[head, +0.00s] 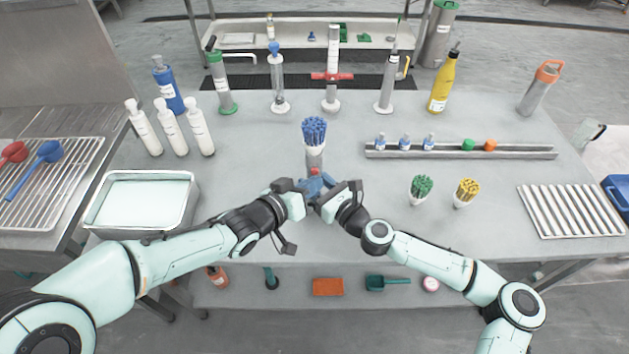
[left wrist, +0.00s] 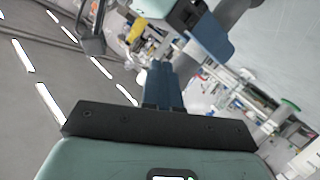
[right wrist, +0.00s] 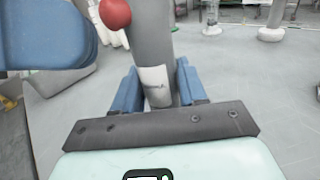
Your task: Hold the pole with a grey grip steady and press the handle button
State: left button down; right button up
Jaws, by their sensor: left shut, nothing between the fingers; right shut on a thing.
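My right gripper (head: 325,184) is shut around the grey pole below the button, beside a white label (right wrist: 154,86). My left gripper (head: 313,186) is shut and empty; its blue fingers (left wrist: 163,84) are close to the button. I cannot tell whether they touch it. The pole's lower part is hidden by my grippers.
A pale tray (head: 140,203) and white bottles (head: 171,127) stand at the left. A rail (head: 460,152) with small bottles lies behind at the right. Green (head: 421,188) and yellow (head: 466,191) cups stand at the right. Several tall tools stand along the back.

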pick_arm(q)
jog(key=shift+w, duration=0.15)
jog(key=shift+w, duration=0.25)
dwell(0.3)
jog(key=shift+s, duration=0.45)
jog(key=s, duration=0.6)
jog(key=shift+d, duration=0.15)
dwell(0.8)
pick_arm(e)
jog(key=o, duration=1.2)
